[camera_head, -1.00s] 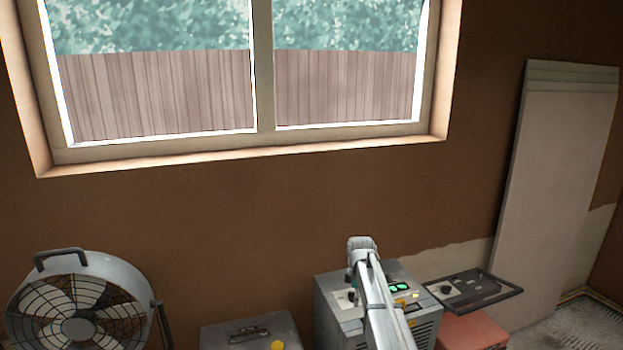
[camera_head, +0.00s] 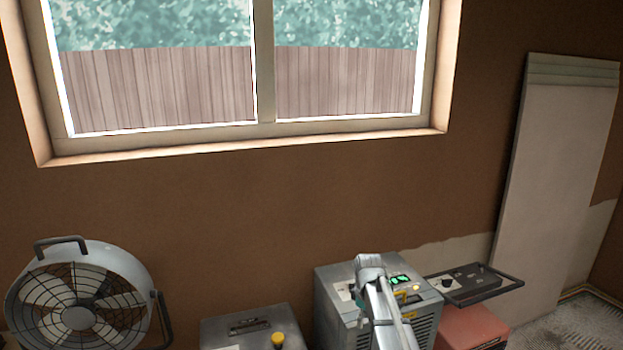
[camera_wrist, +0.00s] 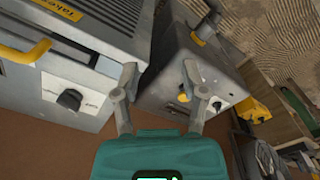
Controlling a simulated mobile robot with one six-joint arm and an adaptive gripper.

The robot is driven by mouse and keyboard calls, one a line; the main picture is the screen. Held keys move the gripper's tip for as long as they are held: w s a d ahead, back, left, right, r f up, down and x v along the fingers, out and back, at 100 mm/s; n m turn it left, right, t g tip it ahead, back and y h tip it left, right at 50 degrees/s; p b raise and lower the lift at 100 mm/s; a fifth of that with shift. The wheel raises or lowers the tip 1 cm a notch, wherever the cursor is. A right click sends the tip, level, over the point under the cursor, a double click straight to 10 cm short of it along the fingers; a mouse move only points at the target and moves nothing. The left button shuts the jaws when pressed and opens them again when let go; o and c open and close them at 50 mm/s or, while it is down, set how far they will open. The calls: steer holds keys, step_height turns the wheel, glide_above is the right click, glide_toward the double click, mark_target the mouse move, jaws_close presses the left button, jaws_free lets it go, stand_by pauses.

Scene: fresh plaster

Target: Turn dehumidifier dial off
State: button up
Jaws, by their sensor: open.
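The dehumidifier (camera_head: 335,272) is a grey box with louvred sides and a lit green display (camera_head: 399,279), at the lower middle right of the head view. In the wrist view the dehumidifier (camera_wrist: 120,15) fills the upper left, with a yellow handle (camera_wrist: 25,52). Its black dial (camera_wrist: 70,100) sits on a white plate. My gripper (camera_wrist: 158,80) is open and empty. Its fingers are to the right of the dial and apart from it, in front of the gap between two boxes. In the head view my arm hides the gripper and part of the dehumidifier.
A second grey box (camera_head: 250,326) with a yellow button (camera_head: 278,340) stands left of the dehumidifier. It also shows in the wrist view (camera_wrist: 175,60). A drum fan (camera_head: 80,300) stands at far left. A red box (camera_head: 470,328) and black-framed panel (camera_head: 475,283) are at right.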

steer(key=s+f+m+b, duration=0.3)
steer(key=s+m, duration=0.2)
steer(key=s, duration=0.5)
steer(key=s+d+f+m+b, duration=0.1)
steer(key=s+f+m+b, duration=0.2)
steer(key=s+m, duration=0.3)
steer(key=shift+s+f, duration=0.45)
steer(key=shift+s, duration=1.7)
steer(key=shift+d, duration=0.1)
